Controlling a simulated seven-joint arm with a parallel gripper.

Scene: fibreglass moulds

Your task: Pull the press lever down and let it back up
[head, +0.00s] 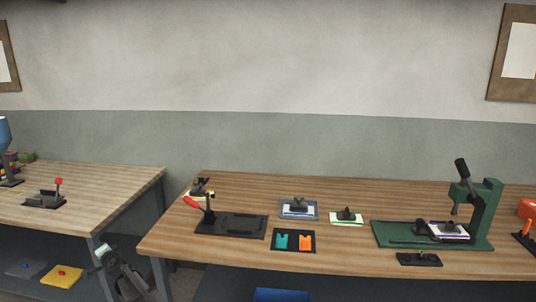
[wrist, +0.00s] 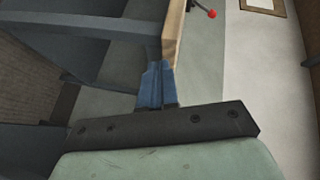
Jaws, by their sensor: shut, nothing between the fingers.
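The green press (head: 488,215) stands on the right part of the long wooden bench in the head view. Its lever (head: 462,168) has a thick black grip, is raised, and leans up and to the left beside the top of the frame. A small dark-topped piece with a white base (head: 449,235) sits on the press's green base. My gripper (wrist: 158,68) is shut and empty in the wrist view. In the head view my arm is low at the left, by the gap between the benches, far from the press. The wrist view does not show the press.
A red-handled lever device on a black base (head: 245,226) stands at the bench's left end. A black tray with teal and orange pieces (head: 293,250) lies at the front. The left bench (head: 100,185) holds a red-knobbed device (head: 45,200). An orange item (head: 526,208) stands right of the press.

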